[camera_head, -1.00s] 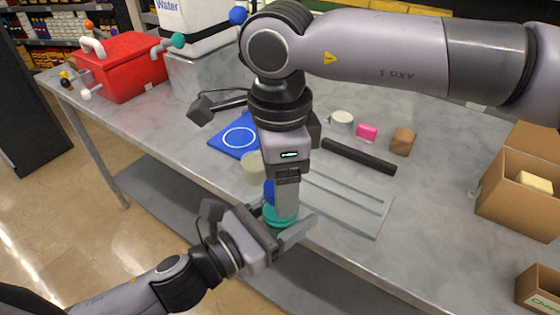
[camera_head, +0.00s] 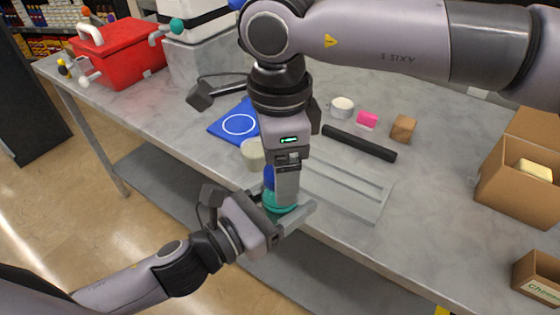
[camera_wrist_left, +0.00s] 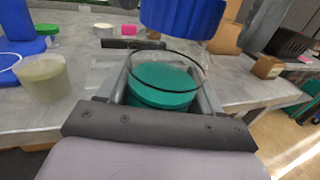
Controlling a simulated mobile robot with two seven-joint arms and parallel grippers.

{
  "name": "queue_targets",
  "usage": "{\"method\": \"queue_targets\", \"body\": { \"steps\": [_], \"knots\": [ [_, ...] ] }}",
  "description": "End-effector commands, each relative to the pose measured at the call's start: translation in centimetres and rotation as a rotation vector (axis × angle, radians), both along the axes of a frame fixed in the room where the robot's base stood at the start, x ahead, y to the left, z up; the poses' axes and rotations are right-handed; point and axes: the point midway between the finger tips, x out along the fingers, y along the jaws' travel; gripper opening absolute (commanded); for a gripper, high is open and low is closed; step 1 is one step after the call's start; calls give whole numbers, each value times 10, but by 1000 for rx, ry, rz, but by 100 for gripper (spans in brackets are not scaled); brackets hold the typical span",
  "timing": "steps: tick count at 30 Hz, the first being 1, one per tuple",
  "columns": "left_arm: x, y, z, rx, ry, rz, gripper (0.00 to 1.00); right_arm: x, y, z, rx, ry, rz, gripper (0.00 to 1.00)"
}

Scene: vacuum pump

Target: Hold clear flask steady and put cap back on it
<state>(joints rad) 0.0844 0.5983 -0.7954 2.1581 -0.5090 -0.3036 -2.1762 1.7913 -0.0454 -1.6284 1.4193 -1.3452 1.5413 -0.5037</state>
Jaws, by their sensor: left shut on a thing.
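The clear flask (camera_wrist_left: 190,58) has a thin round rim and teal contents (camera_head: 280,207), which look like a flat disc in the left wrist view (camera_wrist_left: 160,84). My left gripper (camera_head: 287,209) is shut around the flask near the table's front edge. The blue cap (camera_wrist_left: 185,16) is just above the flask and slightly to the right in the left wrist view, apart from the rim. A small part of the cap (camera_head: 268,177) shows beside my right gripper (camera_head: 286,190), which points down and holds it from above. Its fingers hide most of the cap and flask in the head view.
A cloudy beaker (camera_head: 252,153) stands close left of my right gripper. A blue mat (camera_head: 222,130), a grey grooved tray (camera_head: 350,192), a black bar (camera_head: 360,143) and small blocks lie behind. Cardboard boxes (camera_head: 510,195) stand at right, a red cooler (camera_head: 122,55) at left.

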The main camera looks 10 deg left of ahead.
Motion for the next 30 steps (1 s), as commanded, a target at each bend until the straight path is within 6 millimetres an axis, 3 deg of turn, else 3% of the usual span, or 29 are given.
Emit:
{"method": "queue_targets", "body": {
  "steps": [8,21,30],
  "knots": [
    [0,0,1,-1,-1,0,0,0,0,7,0,-1,0,77],
    [0,0,1,-1,-1,0,0,0,1,92,1,-3,0,77],
    [0,0,1,-1,-1,0,0,0,0,120,0,0,1,77]
  ]
}}
